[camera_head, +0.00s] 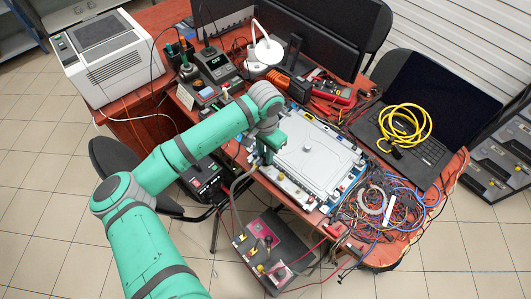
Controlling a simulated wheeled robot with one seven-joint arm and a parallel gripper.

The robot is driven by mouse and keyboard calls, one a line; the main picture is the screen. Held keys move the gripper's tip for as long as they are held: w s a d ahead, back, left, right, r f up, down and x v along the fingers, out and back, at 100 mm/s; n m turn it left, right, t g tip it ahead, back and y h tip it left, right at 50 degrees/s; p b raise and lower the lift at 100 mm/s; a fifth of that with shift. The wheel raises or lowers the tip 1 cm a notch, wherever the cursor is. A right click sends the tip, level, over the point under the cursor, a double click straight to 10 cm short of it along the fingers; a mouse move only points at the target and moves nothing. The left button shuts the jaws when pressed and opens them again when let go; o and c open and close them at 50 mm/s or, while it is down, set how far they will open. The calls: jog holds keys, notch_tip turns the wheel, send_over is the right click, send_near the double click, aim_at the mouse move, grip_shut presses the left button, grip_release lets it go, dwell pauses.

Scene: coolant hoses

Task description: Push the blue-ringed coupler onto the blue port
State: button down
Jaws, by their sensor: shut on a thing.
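My green arm reaches over the desk from the lower left. My gripper (264,157) points down at the left edge of a grey-white flat unit (318,158). It is shut on a small part, apparently the end of a grey-green hose (236,190); the part is mostly hidden, and no blue ring can be made out. The hose hangs in a bend from the gripper area towards a dark box (272,256) with red and yellow fittings below the desk's front edge. Small coloured fittings line the flat unit's edges; which is the blue port cannot be told.
A tangle of wires (385,208) lies right of the unit. A laptop (425,120) with a yellow cable coil (405,125) stands behind it. Soldering gear (215,65), a lamp (266,50) and a red multimeter (335,92) crowd the back. A black chair (125,165) stands left.

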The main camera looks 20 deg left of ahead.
jog(key=shift+f, duration=1.5)
dwell(3.4)
jog(key=c, duration=1.2)
grip_release()
jog(key=shift+a, duration=0.1)
jog(key=shift+r, duration=1.1)
jog(key=shift+s+r, duration=0.1)
jog(key=shift+r, duration=2.3)
